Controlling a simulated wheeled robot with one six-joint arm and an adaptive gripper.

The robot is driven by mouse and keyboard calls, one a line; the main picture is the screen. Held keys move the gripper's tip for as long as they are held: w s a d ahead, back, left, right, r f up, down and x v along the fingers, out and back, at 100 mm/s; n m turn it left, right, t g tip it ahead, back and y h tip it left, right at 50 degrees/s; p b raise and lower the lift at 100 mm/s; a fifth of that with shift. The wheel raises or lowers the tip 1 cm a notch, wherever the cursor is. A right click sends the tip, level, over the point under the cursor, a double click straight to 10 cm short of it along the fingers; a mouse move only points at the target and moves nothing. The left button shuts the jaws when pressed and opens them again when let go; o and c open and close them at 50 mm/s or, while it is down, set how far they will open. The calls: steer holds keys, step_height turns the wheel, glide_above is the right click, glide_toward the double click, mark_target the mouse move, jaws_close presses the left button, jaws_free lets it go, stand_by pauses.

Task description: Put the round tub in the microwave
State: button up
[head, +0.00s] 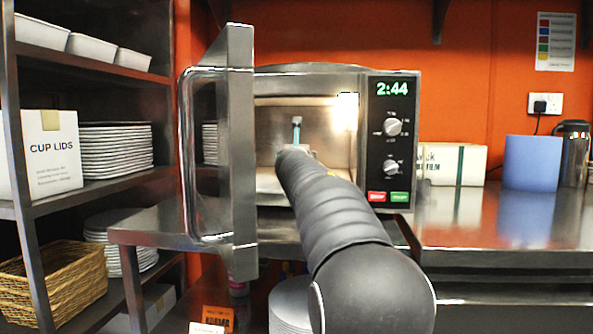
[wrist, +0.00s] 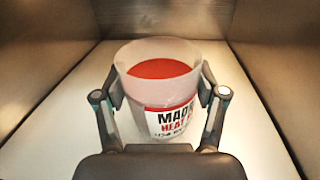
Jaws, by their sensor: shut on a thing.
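The round tub (wrist: 157,85) is a translucent white tub with red contents and a label reading "MAD" and "HEAT". In the wrist view it is upright between the two fingers of my gripper (wrist: 160,97), which is shut on it. The tub is inside the microwave cavity, above or on its pale floor (wrist: 60,115); I cannot tell if it touches. In the head view the microwave (head: 310,70) stands on a steel counter with its door (head: 243,150) swung open to the left. My arm reaches into the opening and hides the tub there.
The microwave's side walls stand close on both sides of my gripper. The open door stands just left of my arm. A steel shelf at left holds stacked plates (head: 116,150) and a cup lids box (head: 50,155). A blue container (head: 532,162) and a film box (head: 450,163) stand to the right.

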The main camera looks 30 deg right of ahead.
steer(key=shift+f+b, duration=0.4)
steer(key=shift+f, duration=0.55)
steer(key=shift+w+f, duration=0.15)
steer(key=shift+w, duration=0.05)
steer(key=o, duration=1.4)
